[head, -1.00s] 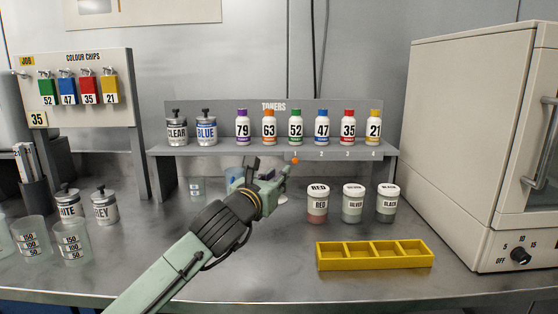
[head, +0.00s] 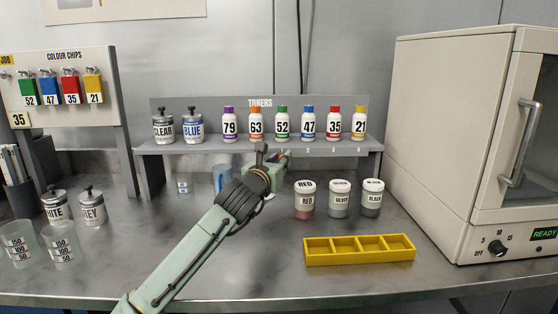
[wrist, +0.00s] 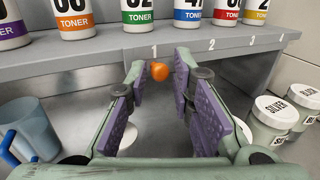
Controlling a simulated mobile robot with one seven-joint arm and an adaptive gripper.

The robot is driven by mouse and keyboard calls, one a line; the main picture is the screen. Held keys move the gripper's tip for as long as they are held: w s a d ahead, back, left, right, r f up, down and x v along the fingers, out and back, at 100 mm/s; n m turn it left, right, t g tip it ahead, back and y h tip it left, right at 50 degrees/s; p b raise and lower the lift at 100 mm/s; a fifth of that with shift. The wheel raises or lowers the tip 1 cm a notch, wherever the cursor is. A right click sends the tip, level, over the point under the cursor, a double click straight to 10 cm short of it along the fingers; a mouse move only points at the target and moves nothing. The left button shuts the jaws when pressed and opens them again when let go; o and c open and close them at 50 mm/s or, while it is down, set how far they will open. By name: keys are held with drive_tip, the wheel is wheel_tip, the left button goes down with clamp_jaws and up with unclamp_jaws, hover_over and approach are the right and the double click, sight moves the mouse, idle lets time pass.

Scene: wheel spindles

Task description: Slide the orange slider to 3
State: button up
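The orange slider is a small round knob (wrist: 159,71) on the front edge of the grey toner shelf (wrist: 190,62), just below the number 1. The numbers 2, 3 and 4 follow to its right along that edge. My gripper (wrist: 160,66) is open, and its two purple-padded fingers reach toward the shelf edge. The knob shows between the fingertips with gaps on both sides, nearer the left finger. In the head view my gripper (head: 272,160) is at the shelf's front edge and largely hides the knob.
Several toner bottles (head: 283,124) stand on the shelf above. The red jar (head: 304,200), silver jar (head: 339,200) and black jar (head: 371,198) stand below right. A blue jug (wrist: 30,130) is low on the left. A yellow tray (head: 359,260) lies in front.

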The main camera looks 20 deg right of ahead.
sight(336, 154)
clamp_jaws()
idle(0.5)
drive_tip(key=s+d, duration=0.1)
drive_tip(key=d, duration=0.3)
drive_tip(key=s+d, duration=0.1)
drive_tip(key=d, duration=0.4)
drive_tip(key=s+d, duration=0.2)
drive_tip(key=d, duration=0.3)
drive_tip(key=shift+d, duration=0.1)
unclamp_jaws()
